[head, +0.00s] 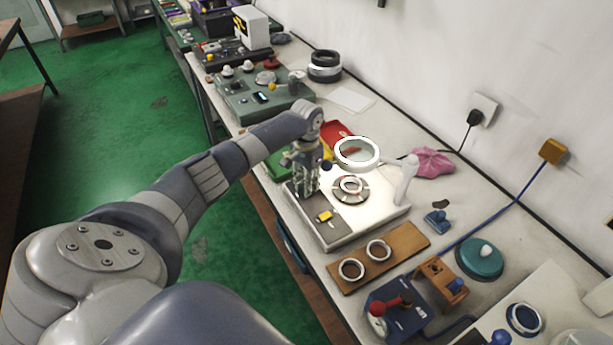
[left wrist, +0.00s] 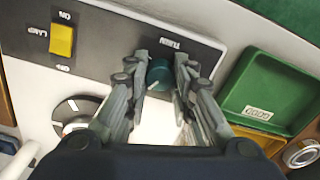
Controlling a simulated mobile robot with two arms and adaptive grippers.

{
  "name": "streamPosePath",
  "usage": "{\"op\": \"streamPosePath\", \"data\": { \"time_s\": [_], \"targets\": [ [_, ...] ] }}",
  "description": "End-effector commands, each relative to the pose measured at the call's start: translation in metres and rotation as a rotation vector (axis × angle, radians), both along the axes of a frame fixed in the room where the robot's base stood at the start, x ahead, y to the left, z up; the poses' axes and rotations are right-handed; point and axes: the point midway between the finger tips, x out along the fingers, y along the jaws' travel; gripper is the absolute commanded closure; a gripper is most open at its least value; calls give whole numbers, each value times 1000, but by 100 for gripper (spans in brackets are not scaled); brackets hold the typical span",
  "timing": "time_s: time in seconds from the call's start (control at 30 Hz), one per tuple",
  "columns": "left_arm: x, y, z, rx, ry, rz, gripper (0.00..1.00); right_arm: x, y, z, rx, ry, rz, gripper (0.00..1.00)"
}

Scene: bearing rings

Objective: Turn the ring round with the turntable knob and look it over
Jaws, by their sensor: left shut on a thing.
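The inspection stand (head: 335,238) is on the bench. A pale ring (head: 351,185) lies on its dark turntable (head: 363,194), below a round magnifier lamp (head: 357,152). My left gripper (head: 307,190) points down at the stand's dark panel, left of the ring. In the left wrist view, the teal turntable knob (left wrist: 158,74) is between the fingers (left wrist: 160,88), by the word TURN, and the gripper is shut on it. The fingers hide the knob in the head view. Part of the turntable (left wrist: 70,108) shows in the left wrist view. My right gripper is out of view.
A yellow lamp switch (head: 324,216) is on the stand's panel. A green bin marked GOOD (left wrist: 270,92) stands beside the stand, and a red bin (head: 336,133) behind it. A wooden board (head: 404,244) with two rings is in front. A pink cloth (head: 433,162) lies to the right.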

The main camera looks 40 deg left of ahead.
Motion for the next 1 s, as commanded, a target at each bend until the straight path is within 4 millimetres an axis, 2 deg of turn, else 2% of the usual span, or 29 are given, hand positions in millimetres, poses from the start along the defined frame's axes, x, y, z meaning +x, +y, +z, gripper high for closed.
{"op": "streamPosePath", "data": {
  "time_s": [0.03,0.07,0.13,0.43,0.57,0.67,1.0],
  "targets": [
    [0,0,0,0,0,0,100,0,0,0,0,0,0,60],
    [0,0,0,0,0,0,70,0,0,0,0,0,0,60],
    [0,0,0,0,0,0,55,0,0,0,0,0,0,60],
    [0,0,0,0,0,1,55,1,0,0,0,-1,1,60],
    [1,0,8,0,-3,0,55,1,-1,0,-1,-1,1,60],
    [1,0,22,-1,-5,1,55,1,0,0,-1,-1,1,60],
    [1,0,92,0,-3,1,55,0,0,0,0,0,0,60]
  ]
}}
